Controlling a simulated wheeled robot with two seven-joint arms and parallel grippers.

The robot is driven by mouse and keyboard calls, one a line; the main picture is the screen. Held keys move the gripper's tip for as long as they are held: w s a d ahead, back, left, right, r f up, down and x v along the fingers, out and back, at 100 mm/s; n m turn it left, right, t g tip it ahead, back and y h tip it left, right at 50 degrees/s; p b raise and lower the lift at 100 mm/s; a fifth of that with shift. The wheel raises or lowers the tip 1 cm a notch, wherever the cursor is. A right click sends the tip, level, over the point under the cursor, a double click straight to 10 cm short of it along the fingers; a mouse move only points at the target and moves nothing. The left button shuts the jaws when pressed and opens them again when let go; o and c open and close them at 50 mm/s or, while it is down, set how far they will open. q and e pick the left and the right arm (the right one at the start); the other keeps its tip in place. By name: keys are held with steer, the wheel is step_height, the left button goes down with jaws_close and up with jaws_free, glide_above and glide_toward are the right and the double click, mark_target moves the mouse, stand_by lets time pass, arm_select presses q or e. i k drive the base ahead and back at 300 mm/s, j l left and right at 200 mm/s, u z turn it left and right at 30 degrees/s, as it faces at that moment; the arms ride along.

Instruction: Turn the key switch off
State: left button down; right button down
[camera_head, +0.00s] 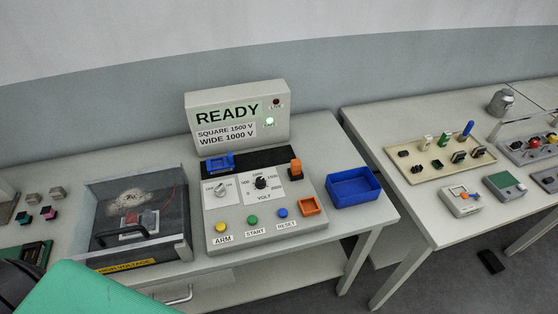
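The grey control box (266,229) stands on the table in the middle of the head view. What looks like the key switch (221,191) is a small grey knob on the left white label plate of the box. Its markings are too small to read, so its setting cannot be told. A black VOLT dial (261,183) sits to its right. The display (235,120) behind reads READY, SQUARE 1500 V and WIDE 1000 V, with a green lamp (269,121) lit. Neither of my grippers is in view.
ARM, START and RESET buttons line the box front. A blue connector (218,163) and an orange one (296,169) sit behind the plates. A second table stands right.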

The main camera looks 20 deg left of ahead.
mark_target(220, 191)
steer(key=u, duration=1.15)
